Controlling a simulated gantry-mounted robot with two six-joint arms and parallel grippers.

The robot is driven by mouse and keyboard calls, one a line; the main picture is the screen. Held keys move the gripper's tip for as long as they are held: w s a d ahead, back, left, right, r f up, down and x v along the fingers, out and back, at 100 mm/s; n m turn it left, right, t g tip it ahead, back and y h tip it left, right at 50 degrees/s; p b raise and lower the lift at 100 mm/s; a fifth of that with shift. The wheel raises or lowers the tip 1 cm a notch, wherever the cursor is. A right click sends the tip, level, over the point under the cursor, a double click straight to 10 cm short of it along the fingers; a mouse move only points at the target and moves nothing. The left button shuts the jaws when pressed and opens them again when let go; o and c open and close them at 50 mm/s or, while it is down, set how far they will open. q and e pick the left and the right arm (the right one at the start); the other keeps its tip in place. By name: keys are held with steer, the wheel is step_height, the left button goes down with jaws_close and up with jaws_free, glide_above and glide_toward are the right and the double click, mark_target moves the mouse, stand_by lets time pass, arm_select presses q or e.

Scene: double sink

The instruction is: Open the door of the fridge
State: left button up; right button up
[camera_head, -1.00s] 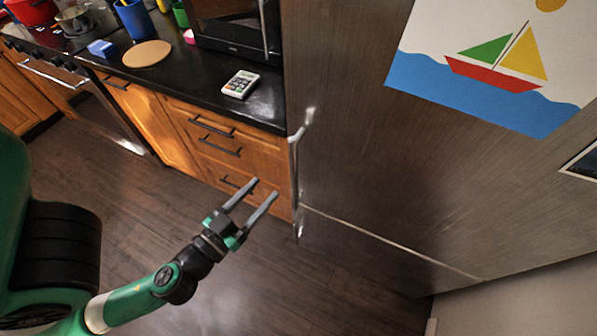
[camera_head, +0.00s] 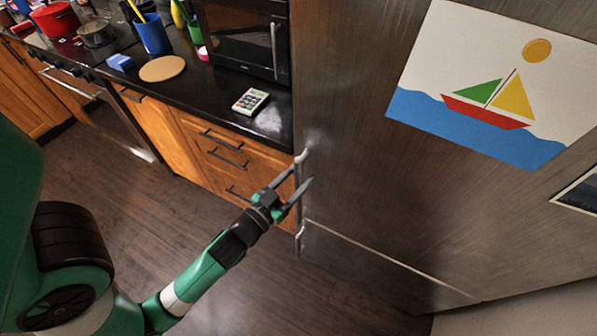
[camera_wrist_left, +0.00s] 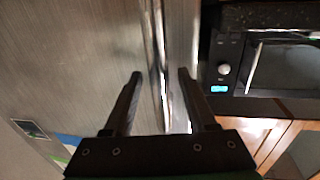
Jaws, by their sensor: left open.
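The brushed-metal fridge (camera_head: 400,200) fills the right of the head view, and its upper door is closed. A slim vertical metal handle (camera_head: 301,158) runs along the door's left edge. My left gripper (camera_head: 304,174) is open at the handle, with its fingers pointing at the door edge. In the left wrist view the handle (camera_wrist_left: 158,50) runs between the two spread fingers of my left gripper (camera_wrist_left: 159,75). I cannot tell whether either finger touches it. My right gripper is not in view.
A drawer cabinet (camera_head: 235,162) and a black counter with a microwave (camera_head: 242,45) and a calculator (camera_head: 251,101) stand left of the fridge. A lower fridge handle (camera_head: 300,238) sits below the seam. The wooden floor (camera_head: 110,215) in front is clear.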

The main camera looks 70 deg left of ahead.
arm_select(q)
steer(key=shift+w+a, duration=0.1)
steer(key=shift+w, duration=0.1)
jaws_close()
stand_by(1.3)
